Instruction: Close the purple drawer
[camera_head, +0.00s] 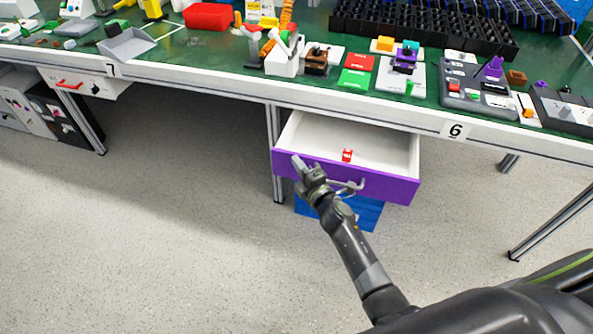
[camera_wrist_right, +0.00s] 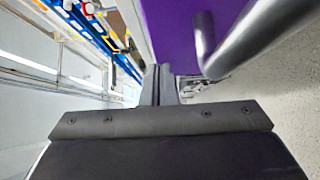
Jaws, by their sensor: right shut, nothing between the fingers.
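The purple drawer (camera_head: 390,187) hangs under the green-topped workbench and is pulled well out, its white inside showing. A small red object (camera_head: 347,154) lies in it. A curved metal handle (camera_head: 350,187) is on its purple front. My right gripper (camera_head: 298,163) is shut and empty, at the left part of the drawer front. I cannot tell whether it touches the front. In the right wrist view the purple front (camera_wrist_right: 172,32) and the grey handle (camera_wrist_right: 245,35) are close beside the shut fingers (camera_wrist_right: 160,85). My left gripper is not in view.
The workbench (camera_head: 210,68) carries many small devices and parts above the drawer. A blue box (camera_head: 362,214) is below the drawer. A table leg (camera_head: 275,150) stands just left of it. A white drawer with a red handle (camera_head: 80,88) is far left. The grey floor in front is clear.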

